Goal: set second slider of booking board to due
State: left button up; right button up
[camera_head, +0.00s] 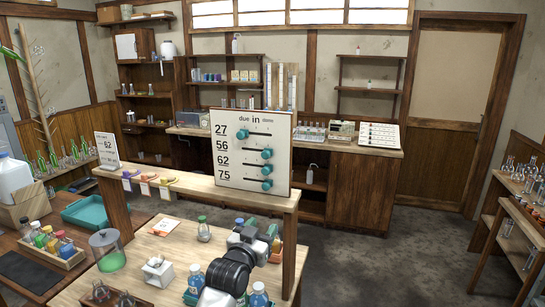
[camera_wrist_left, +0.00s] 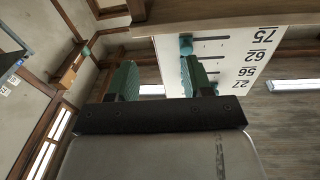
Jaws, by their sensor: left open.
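The white booking board (camera_head: 229,180) stands upright on the raised wooden shelf, headed "due in done", with rows 27, 56, 62 and 75. The second slider (camera_head: 267,154), on row 56, has its teal knob near the right end, under "done". The top knob (camera_head: 242,133) is at the left, under "due". The lower two knobs are at the right. My left gripper (camera_head: 258,231) is in front of and below the board, apart from it. In the left wrist view its green fingers (camera_wrist_left: 160,82) are open and empty; the board (camera_wrist_left: 235,50) appears upside down, partly hidden by a finger.
The wooden shelf (camera_head: 190,184) runs under the board. Bottles, a green-filled jar (camera_head: 108,252) and a small white holder (camera_head: 158,270) stand on the bench below. Orange and purple items (camera_head: 147,183) lie left of the board.

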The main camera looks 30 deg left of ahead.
aim_at(265, 156)
pick_arm(q)
jog(key=a+r+n+t+y, duration=0.2)
jog(key=a+r+t, duration=0.1)
jog(key=r, duration=0.9)
jog(key=p+x, duration=0.2)
jog(key=x, duration=0.2)
jog(key=p+x, duration=0.2)
jog(key=x, duration=0.3)
jog(key=shift+w+a+f, duration=0.1)
jog(key=shift+w+a, duration=0.05)
jog(key=shift+w, duration=0.2)
jog(key=shift+w+a, duration=0.2)
jog(key=shift+w, duration=0.5)
pick_arm(e)
jog(key=shift+s+d+r, duration=0.1)
jog(key=shift+s+r, duration=0.1)
jog(key=shift+r, duration=0.55)
jog(key=shift+s+d+r, duration=0.1)
jog(key=shift+s+r, duration=0.05)
jog(key=shift+r, duration=0.65)
jog(key=shift+s+r, duration=0.2)
jog(key=shift+r, duration=0.55)
pick_arm(q)
grip_shut()
